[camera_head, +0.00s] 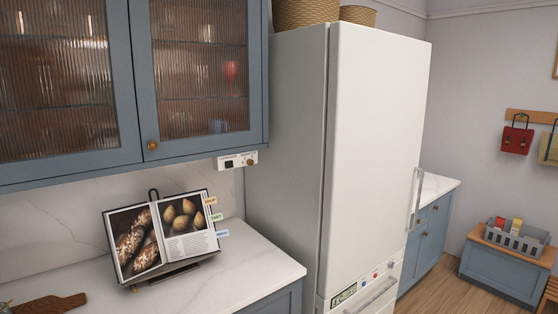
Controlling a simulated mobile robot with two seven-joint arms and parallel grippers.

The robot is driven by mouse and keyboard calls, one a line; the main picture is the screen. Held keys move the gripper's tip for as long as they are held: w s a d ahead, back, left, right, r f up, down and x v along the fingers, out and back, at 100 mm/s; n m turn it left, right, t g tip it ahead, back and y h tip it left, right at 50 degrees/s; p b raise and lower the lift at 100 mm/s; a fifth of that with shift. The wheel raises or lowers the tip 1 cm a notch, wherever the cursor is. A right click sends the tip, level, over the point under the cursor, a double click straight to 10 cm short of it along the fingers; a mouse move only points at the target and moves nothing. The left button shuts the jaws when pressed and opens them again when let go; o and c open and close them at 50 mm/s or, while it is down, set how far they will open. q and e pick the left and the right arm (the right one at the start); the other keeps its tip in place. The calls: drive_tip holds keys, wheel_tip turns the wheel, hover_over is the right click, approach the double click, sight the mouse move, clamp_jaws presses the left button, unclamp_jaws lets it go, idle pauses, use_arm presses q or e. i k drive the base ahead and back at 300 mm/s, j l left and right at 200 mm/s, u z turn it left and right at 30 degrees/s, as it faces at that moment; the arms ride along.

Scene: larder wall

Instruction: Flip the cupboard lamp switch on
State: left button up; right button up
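A small white switch panel (238,160) is fixed under the right end of the blue wall cupboard (205,152), beside the fridge. It carries a dark rocker switch (229,164) on its left and a round brass-coloured knob (250,162) on its right. The rocker's position is too small to tell. The cupboard's ribbed glass doors are shut, with dim shelves and a red item behind the glass. Neither of my grippers is in view.
A tall white fridge (375,150) stands right of the panel. Below, an open cookbook (165,235) with coloured tabs leans on a dark stand on the marble counter (255,266). A wooden board (50,304) lies at lower left. A low blue cabinet (497,274) bears a grey crate.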

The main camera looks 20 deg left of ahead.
sight(228, 164)
drive_tip(key=u, duration=0.85)
